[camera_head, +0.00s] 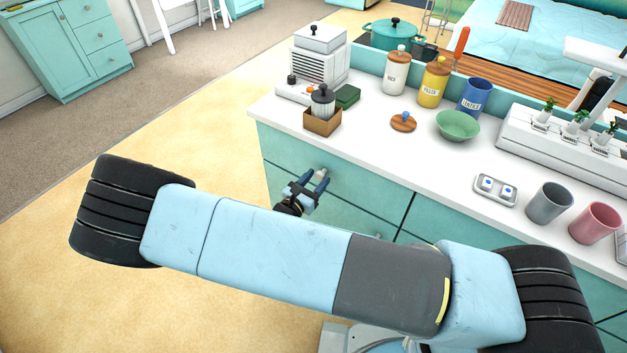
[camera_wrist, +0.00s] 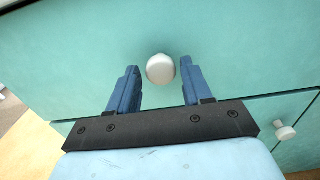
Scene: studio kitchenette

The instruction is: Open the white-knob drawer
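The white-knob drawer (camera_wrist: 80,62) has a teal front, and its round white knob (camera_wrist: 160,69) shows in the upper middle of the wrist view. In the head view the teal drawer front (camera_head: 350,186) is on the counter's near side, closed flush as far as I can see. My gripper (camera_wrist: 154,84) is open, with its blue fingers on either side of the knob and a gap to each. The knob sits near the fingertip level, and the fingers do not clasp it. In the head view my gripper (camera_head: 310,182) is at the drawer front.
A second white knob (camera_wrist: 285,132) is on the teal front below right. The white counter (camera_head: 365,140) above holds a wooden box (camera_head: 322,122), canisters, a green bowl (camera_head: 458,125) and cups. Open floor (camera_head: 120,290) lies left of the counter.

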